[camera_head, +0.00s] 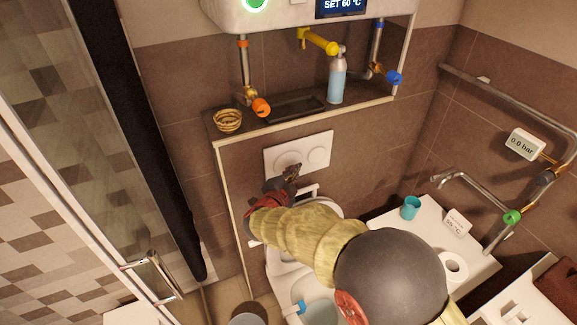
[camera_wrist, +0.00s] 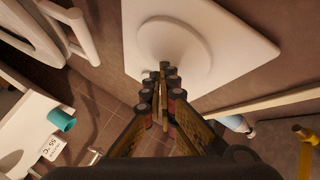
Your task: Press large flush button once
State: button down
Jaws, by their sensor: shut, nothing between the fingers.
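The white flush plate (camera_head: 272,163) is on the tiled wall above the toilet. It has round buttons; the right one (camera_head: 318,156) is clear in the head view, and my gripper partly covers the left one. In the wrist view the plate (camera_wrist: 245,47) fills the top, with a large round flush button (camera_wrist: 195,50) in it. My gripper (camera_wrist: 163,68) is shut and empty, its fingertips in front of that button's lower part. In the head view my gripper (camera_head: 292,171) is at the plate's lower middle. I cannot tell whether the tips touch the button.
A ledge above the plate holds a wicker basket (camera_head: 228,120) and a spray bottle (camera_head: 337,79). The toilet (camera_head: 285,283) is below my arm. A white counter with a teal cup (camera_head: 411,207) stands at the right. A glass door (camera_head: 60,130) is at the left.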

jog(key=shift+w, duration=0.1)
dwell(0.3)
jog(key=shift+w+a, duration=0.15)
jog(key=shift+w, duration=0.15)
jog(key=shift+w+a, duration=0.1)
jog(key=shift+w, duration=0.1)
dwell(0.6)
jog(key=shift+s+d, duration=0.25)
jog(key=shift+s, duration=0.35)
jog(key=s+d+p, duration=0.1)
jog(key=s+d, duration=0.1)
jog(key=s, duration=0.3)
jog(key=shift+s+d, duration=0.15)
jog(key=shift+s, duration=0.15)
